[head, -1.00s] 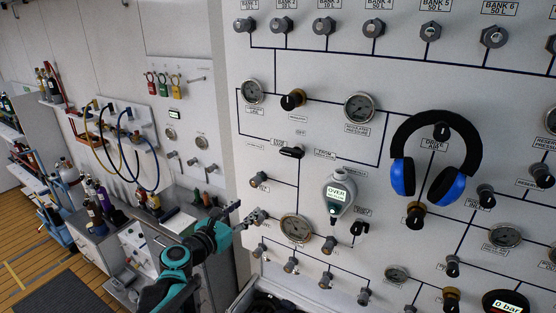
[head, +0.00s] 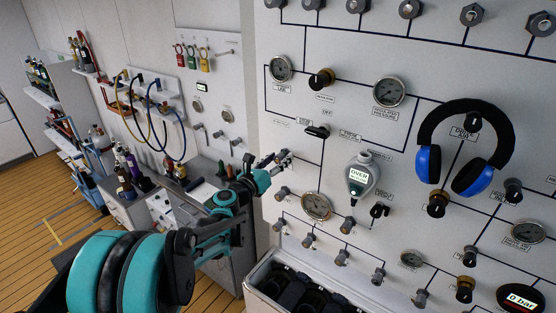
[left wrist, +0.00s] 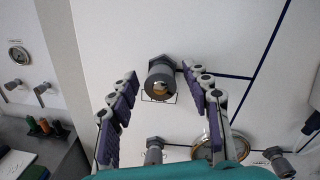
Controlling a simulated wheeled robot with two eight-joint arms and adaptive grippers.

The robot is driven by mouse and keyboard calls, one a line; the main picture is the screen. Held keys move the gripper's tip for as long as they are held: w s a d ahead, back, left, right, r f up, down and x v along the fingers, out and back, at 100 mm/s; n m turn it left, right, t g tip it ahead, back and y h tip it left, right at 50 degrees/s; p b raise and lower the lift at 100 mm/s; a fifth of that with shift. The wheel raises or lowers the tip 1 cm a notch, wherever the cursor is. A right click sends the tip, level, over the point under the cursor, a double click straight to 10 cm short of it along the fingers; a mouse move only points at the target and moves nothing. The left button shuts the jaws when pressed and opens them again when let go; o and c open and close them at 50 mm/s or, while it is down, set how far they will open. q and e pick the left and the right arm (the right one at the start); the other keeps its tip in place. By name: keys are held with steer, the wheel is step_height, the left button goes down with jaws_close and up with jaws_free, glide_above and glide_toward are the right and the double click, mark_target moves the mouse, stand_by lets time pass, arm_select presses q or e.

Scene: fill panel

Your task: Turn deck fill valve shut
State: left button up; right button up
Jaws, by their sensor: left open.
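My left gripper (head: 278,160) is at the left edge of the white fill panel (head: 350,110). In the left wrist view, its jaws (left wrist: 165,100) are open, with purple-padded fingers on either side of a grey hex-based fitting (left wrist: 161,78). The fitting has a brassy round end, and I see no grip on it. In the head view the gripper mostly hides this fitting. Panel labels are too small to tell which part is the deck fill valve. A black-handled valve (head: 318,131) sits up and right of the gripper. My right gripper is not in view.
A gauge (head: 316,205) and another grey fitting (head: 282,193) sit below the gripper. A handheld meter (head: 361,176) and blue headphones (head: 462,148) hang on the panel to the right. An open bin (head: 262,287) stands below. A bench (head: 200,185) lies left.

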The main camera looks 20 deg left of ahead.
arm_select(q)
jaws_close()
steer(key=shift+m, duration=0.3)
